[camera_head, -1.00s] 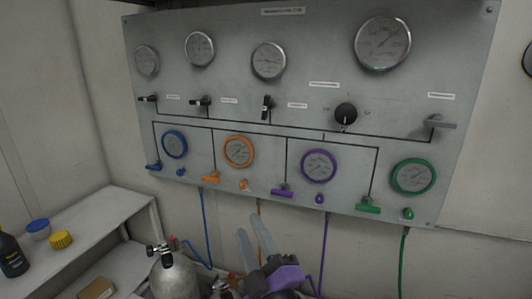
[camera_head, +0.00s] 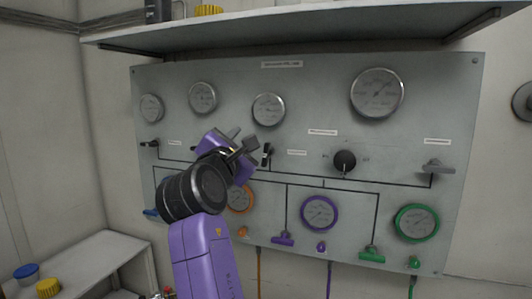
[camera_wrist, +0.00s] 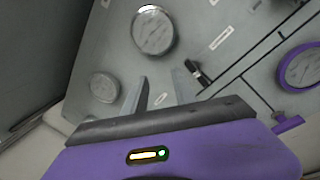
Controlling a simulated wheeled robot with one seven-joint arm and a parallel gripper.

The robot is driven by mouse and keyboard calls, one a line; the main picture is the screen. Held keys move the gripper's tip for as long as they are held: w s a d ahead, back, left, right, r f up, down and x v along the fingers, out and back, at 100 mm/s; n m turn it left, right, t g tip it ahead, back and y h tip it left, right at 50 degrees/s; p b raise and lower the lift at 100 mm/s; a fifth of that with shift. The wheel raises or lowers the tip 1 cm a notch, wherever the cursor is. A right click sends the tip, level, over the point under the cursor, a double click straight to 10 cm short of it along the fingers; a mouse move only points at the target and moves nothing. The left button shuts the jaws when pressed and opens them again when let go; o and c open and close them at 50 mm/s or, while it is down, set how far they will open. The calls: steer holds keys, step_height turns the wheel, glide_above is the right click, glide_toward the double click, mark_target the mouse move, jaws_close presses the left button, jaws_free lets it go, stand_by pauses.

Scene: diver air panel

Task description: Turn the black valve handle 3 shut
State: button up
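The black valve handle 3 (camera_head: 266,154) is on the grey panel, below the third gauge, and stands roughly upright in the head view. It also shows in the wrist view (camera_wrist: 197,73), just beyond the right fingertip. My gripper (camera_head: 243,140) is raised in front of the panel, just left of the handle in the head view. In the wrist view its two fingers (camera_wrist: 160,92) are apart with nothing between them. No contact with the handle shows. Black handle 1 (camera_head: 150,143) lies sideways at the far left; handle 2 is hidden behind my gripper.
A shelf (camera_head: 290,42) juts out above the panel. A round black knob (camera_head: 344,161) and a grey lever (camera_head: 437,166) sit right of handle 3. Coloured valves and gauges, such as the purple gauge (camera_head: 319,212), line the lower panel. A low bench (camera_head: 85,262) stands at left.

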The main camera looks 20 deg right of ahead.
mark_target(265, 152)
steer(key=shift+w+d+f+n+g+h+p, duration=0.25)
steer(key=shift+w+d+f+n+g, duration=0.2)
steer(key=shift+w+d+f+n, duration=0.5)
steer(key=shift+w+d+f+n+g+h+p, duration=0.25)
steer(key=shift+w+d+f+n+g, duration=0.2)
steer(key=shift+w+d, duration=0.75)
steer(key=shift+w+d+f+n+g+h+p, duration=0.35)
steer(key=shift+w+d+f+n, duration=0.4)
steer(key=shift+d, duration=0.75)
steer(key=shift+s, duration=0.1)
jaws_close()
